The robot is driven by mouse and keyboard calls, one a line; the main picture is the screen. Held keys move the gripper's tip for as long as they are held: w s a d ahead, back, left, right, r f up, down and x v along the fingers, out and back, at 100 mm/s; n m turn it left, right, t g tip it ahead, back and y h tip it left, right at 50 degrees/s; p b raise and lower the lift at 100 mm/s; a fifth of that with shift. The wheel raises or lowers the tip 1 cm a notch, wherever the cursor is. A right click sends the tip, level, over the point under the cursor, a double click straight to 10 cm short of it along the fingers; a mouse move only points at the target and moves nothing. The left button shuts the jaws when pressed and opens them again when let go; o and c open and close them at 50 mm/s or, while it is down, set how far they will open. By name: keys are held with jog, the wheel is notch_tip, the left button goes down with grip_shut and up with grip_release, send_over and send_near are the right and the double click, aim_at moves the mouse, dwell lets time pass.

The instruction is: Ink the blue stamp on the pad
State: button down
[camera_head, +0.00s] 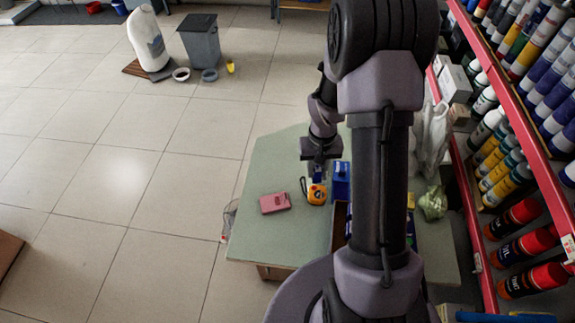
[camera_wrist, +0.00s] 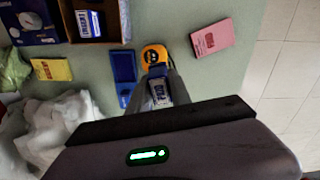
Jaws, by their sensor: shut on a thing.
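My gripper (camera_wrist: 158,92) is shut on the blue stamp (camera_wrist: 160,93), which shows a pale label between the fingers in the wrist view. In the head view my gripper (camera_head: 318,170) is over the table, with a bit of the blue stamp under it. The blue ink pad (camera_wrist: 124,67) lies on the table just left of the stamp in the wrist view. In the head view the pad (camera_head: 341,183) is right of my gripper. The stamp is apart from the pad. The stamp's underside is hidden.
A yellow-orange tape measure (camera_wrist: 154,56) lies just beyond the gripper, and a red booklet (camera_wrist: 212,38) beside it. A brown box (camera_wrist: 113,33) holds blue packages. A yellow pad (camera_wrist: 52,69) and white bag (camera_wrist: 50,130) are left. Shelves of cans (camera_head: 520,160) flank the table (camera_head: 280,230).

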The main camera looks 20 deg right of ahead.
jog(key=s+d+f+m+p, duration=0.2)
jog(key=s+d+f, duration=0.15)
jog(key=d, duration=0.45)
jog(key=f+b, duration=0.1)
jog(key=f, duration=0.1)
jog(key=f+b, duration=0.2)
jog(key=f, duration=0.1)
jog(key=shift+s+d+f+b, duration=0.2)
jog(key=shift+d+f+b, duration=0.1)
jog(key=shift+b, duration=0.1)
jog(key=shift+a+f+b, duration=0.1)
jog(key=shift+f+b, duration=0.45)
jog(key=shift+f, duration=0.05)
dwell(1.1)
jog(key=shift+r, duration=0.1)
notch_tip(320, 180, up, 6)
jog(key=p, duration=0.3)
jog(key=shift+p, duration=0.4)
